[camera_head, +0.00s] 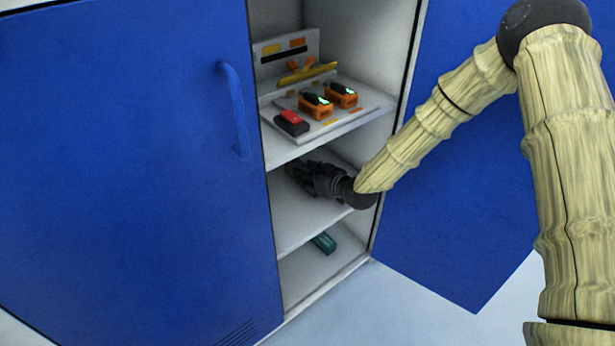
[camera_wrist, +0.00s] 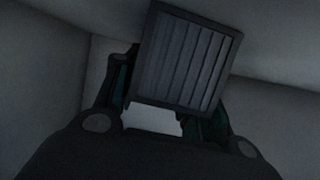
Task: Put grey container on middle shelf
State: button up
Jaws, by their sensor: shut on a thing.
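My gripper (camera_head: 300,174) reaches into the blue cabinet, into the space above the middle shelf (camera_head: 296,223) and under the upper shelf. In the wrist view my gripper (camera_wrist: 160,95) is shut on the grey container (camera_wrist: 186,60), a ribbed, box-like thing that sits tilted between the fingers. In the head view the container is hidden or cannot be told apart from the dark gripper. I cannot tell whether the container touches the middle shelf.
The upper shelf (camera_head: 283,150) carries a tray with orange devices (camera_head: 316,106) and a red and black item (camera_head: 291,122). A teal item (camera_head: 324,242) lies on the bottom shelf. A closed blue door (camera_head: 130,170) is on the left; another blue panel (camera_head: 450,200) stands right of the opening.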

jog(key=shift+r, duration=0.15)
jog(key=o, duration=1.1)
jog(key=shift+f, duration=0.2)
jog(key=shift+r, duration=0.2)
jog(key=p+v, duration=0.3)
jog(key=v, duration=0.7)
jog(key=shift+s+d+r, duration=0.1)
jog(key=shift+s+r, duration=0.05)
jog(key=shift+s, duration=0.05)
jog(key=shift+s+d+r+p, duration=0.15)
jog(key=shift+s+d+p, duration=0.15)
jog(key=shift+s+d, duration=0.2)
jog(key=shift+s, duration=0.1)
